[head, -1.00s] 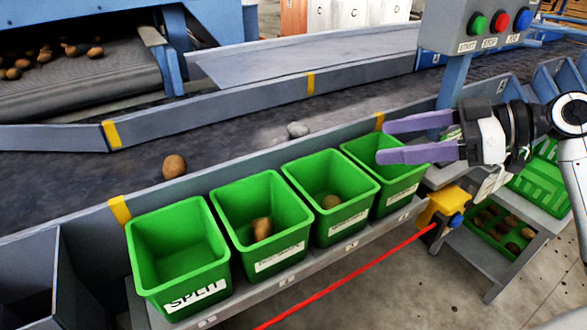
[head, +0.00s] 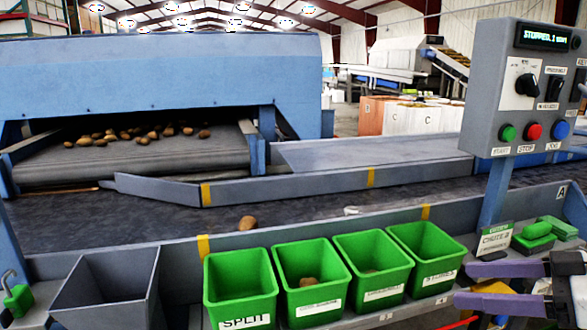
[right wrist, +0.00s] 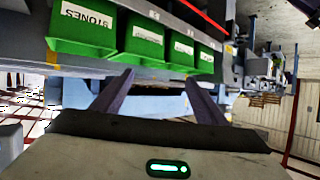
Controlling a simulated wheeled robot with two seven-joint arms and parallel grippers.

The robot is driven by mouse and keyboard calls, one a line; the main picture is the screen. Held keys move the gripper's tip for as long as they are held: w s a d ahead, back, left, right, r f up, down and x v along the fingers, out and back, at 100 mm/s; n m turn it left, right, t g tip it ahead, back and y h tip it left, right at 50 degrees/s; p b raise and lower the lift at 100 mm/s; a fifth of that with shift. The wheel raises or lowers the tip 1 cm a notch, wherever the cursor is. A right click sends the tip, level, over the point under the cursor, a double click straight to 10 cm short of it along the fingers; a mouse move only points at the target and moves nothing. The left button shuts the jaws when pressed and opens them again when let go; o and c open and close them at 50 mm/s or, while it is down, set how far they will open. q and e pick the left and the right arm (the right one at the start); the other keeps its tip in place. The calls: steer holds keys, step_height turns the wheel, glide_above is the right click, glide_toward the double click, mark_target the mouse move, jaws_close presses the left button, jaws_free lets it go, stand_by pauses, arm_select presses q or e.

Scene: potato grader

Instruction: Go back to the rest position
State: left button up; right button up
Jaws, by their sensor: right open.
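My right gripper (head: 500,286) is at the lower right of the head view, to the right of the green bins. Its two purple-grey fingers are apart with nothing between them. In the right wrist view the fingers (right wrist: 160,98) also stand apart and empty, with the row of green bins above them in the picture. My left gripper is not in the head view.
Green bins stand along the belt's near side, including the split bin (head: 240,285) and the stones bin (head: 425,258). A potato (head: 247,223) lies on the dark belt (head: 130,228). A control box (head: 530,90) on a post stands at right. A grey chute (head: 108,285) is left.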

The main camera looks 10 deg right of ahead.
steer(key=s+a+f+m+g+h+p, duration=0.1)
steer(key=a+f+m+h, duration=0.15)
steer(key=f, duration=1.05)
steer(key=a+f+m+g+h+p, duration=0.1)
steer(key=a+f+m+h, duration=0.15)
steer(key=f, duration=1.05)
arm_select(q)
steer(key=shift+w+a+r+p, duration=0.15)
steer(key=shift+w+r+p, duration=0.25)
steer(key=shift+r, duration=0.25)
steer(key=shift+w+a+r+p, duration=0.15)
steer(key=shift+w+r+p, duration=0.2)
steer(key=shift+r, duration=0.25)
arm_select(e)
steer(key=s+a+f, duration=0.4)
steer(key=s+a, duration=0.2)
steer(key=a, duration=0.2)
steer(key=s+a+f+h, duration=0.1)
steer(key=s+a+f, duration=0.4)
steer(key=a, duration=0.4)
steer(key=shift+s+f+t, duration=0.15)
steer(key=shift+s+t, duration=0.15)
steer(key=shift+s, duration=0.05)
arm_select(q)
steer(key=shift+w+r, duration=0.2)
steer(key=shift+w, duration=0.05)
arm_select(e)
steer(key=shift+d, duration=0.1)
